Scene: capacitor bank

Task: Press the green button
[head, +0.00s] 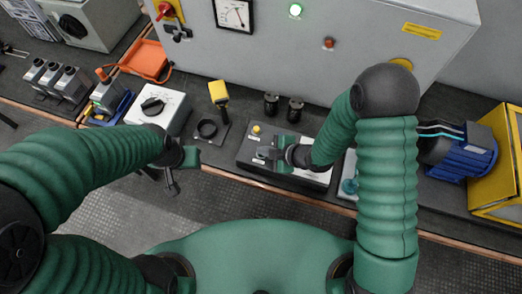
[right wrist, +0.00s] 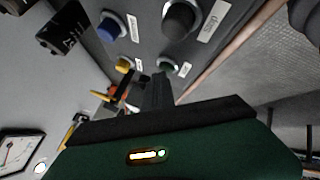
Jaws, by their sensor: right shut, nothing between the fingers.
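The control box (head: 248,162) lies on the bench, with a yellow button (head: 257,128) at its far left. In the right wrist view its face carries a blue knob (right wrist: 108,28), a black knob (right wrist: 181,20), the yellow button (right wrist: 122,65) and the dark green button (right wrist: 167,67). My right gripper (head: 262,154) is shut and empty over the box. Its fingertips (right wrist: 158,78) show right beside the green button; I cannot tell whether they touch it. The gripper hides that button in the head view. My left gripper (head: 172,182) hangs before the bench, away from the box.
Behind the box, two black cylinders (head: 283,107) stand near the grey cabinet (head: 340,70). A yellow-headed device (head: 219,92) and a white box with a black knob (head: 168,107) stand to the left. A blue motor (head: 465,155) stands at the right.

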